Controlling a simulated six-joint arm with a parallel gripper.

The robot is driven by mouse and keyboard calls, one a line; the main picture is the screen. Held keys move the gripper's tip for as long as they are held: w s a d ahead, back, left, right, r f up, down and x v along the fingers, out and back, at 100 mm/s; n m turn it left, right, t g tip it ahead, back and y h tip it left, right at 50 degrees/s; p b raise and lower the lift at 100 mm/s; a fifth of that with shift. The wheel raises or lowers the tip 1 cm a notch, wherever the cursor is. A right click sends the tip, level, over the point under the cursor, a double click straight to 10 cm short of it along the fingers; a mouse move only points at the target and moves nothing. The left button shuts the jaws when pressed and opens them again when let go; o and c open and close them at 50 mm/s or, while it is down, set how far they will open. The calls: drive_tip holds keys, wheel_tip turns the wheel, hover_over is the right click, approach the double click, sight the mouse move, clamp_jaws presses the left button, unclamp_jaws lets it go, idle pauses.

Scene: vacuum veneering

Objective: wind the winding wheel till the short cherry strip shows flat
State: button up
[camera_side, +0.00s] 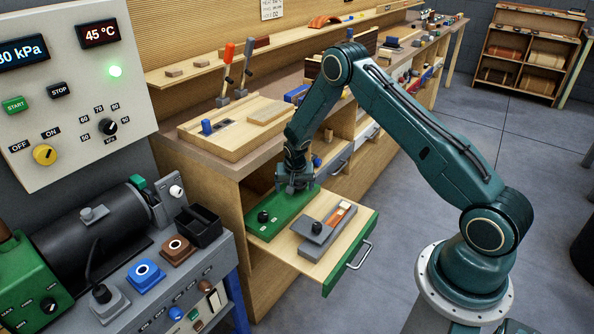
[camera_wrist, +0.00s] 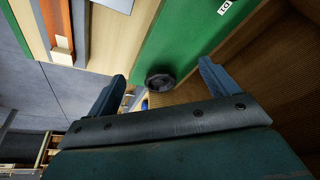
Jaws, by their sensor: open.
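The open drawer (camera_side: 291,245) holds a green panel (camera_side: 286,212) with a black round knob (camera_side: 263,216) on it. A grey block (camera_side: 322,238) beside it carries another dark knob (camera_side: 317,227). A slot in the block shows an orange-red strip (camera_side: 342,210) with a white end. I cannot tell for sure which knob is the winding wheel. My gripper (camera_side: 295,187) is open above the far part of the green panel. In the wrist view, a black knob (camera_wrist: 160,80) on green lies between the open fingertips, apart from them. The strip (camera_wrist: 61,18) shows at upper left there.
The workbench (camera_side: 245,130) stands behind the drawer, with a wooden board and two upright levers on it. A control box (camera_side: 85,75) and a machine (camera_side: 110,235) with a black cylinder stand at left. Open floor (camera_side: 400,190) lies right of the drawer.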

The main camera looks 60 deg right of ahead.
sight(298, 186)
drive_tip(key=d+r+n+t+y, duration=0.1)
drive_tip(key=d+r+n+t, duration=0.1)
drive_tip(key=d+r+n, duration=0.4)
drive_tip(key=shift+w+d+r+n+y, duration=0.15)
drive_tip(key=shift+d+n+y, duration=0.2)
drive_tip(key=shift+d, duration=0.8)
drive_tip(key=shift+x, duration=6.9)
drive_tip(key=shift+a, duration=0.1)
drive_tip(key=shift+c, duration=0.5)
drive_tip(key=c, duration=0.9)
drive_tip(key=shift+m, duration=0.45)
